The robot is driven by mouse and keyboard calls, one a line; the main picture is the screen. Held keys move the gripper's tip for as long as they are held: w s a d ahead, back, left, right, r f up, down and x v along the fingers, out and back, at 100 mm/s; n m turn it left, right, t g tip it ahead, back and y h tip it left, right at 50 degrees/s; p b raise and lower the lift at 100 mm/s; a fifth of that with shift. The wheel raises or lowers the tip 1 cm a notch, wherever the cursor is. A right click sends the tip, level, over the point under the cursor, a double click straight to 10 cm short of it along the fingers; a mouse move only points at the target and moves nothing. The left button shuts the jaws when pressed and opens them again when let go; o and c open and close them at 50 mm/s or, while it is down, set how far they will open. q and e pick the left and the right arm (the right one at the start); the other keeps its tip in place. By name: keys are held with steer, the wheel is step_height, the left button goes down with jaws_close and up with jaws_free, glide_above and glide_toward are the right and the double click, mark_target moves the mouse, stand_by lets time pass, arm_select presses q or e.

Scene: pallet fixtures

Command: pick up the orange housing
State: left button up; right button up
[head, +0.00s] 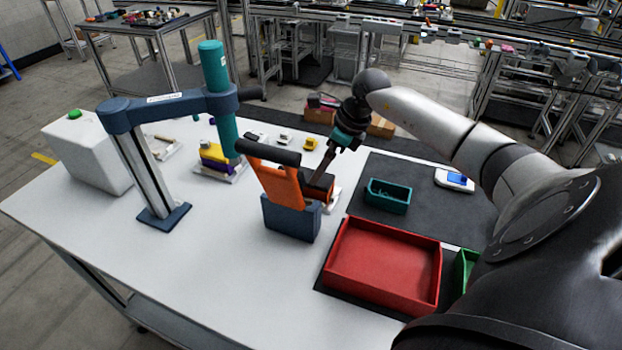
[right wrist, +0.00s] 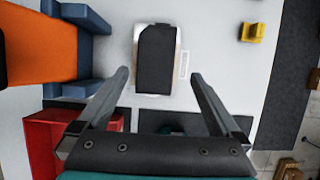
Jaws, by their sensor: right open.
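A block with a dark top and orange sides (head: 321,190), which looks like the orange housing, sits on a small white plate on the table, behind the blue holder. In the head view it is partly hidden by an orange tool and my right gripper. In the right wrist view only its dark top (right wrist: 155,58) shows, on the light plate. My right gripper (right wrist: 160,74) is open and points down over it. Its fingertips appear on either side of the dark top, with gaps; whether they are down at its height I cannot tell. My left gripper is not in view.
An orange tool with a black handle (head: 283,188) stands in a blue holder (head: 290,221) close beside the block. A blue stand (head: 150,165) carries a teal cylinder. A red tray (head: 383,268) and a teal bin (head: 388,196) lie right. The table's front left is clear.

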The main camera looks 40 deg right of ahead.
steer(key=f, duration=0.1)
steer(key=w+a+f, duration=0.1)
steer(key=f, duration=0.1)
steer(key=shift+w+a+f, duration=0.25)
steer(key=shift+w+a, duration=0.1)
steer(key=shift+a, duration=0.05)
steer(key=shift+w+f, duration=0.15)
steer(key=shift+f, duration=0.3)
steer(key=shift+f, duration=0.3)
steer(key=c, duration=1.5)
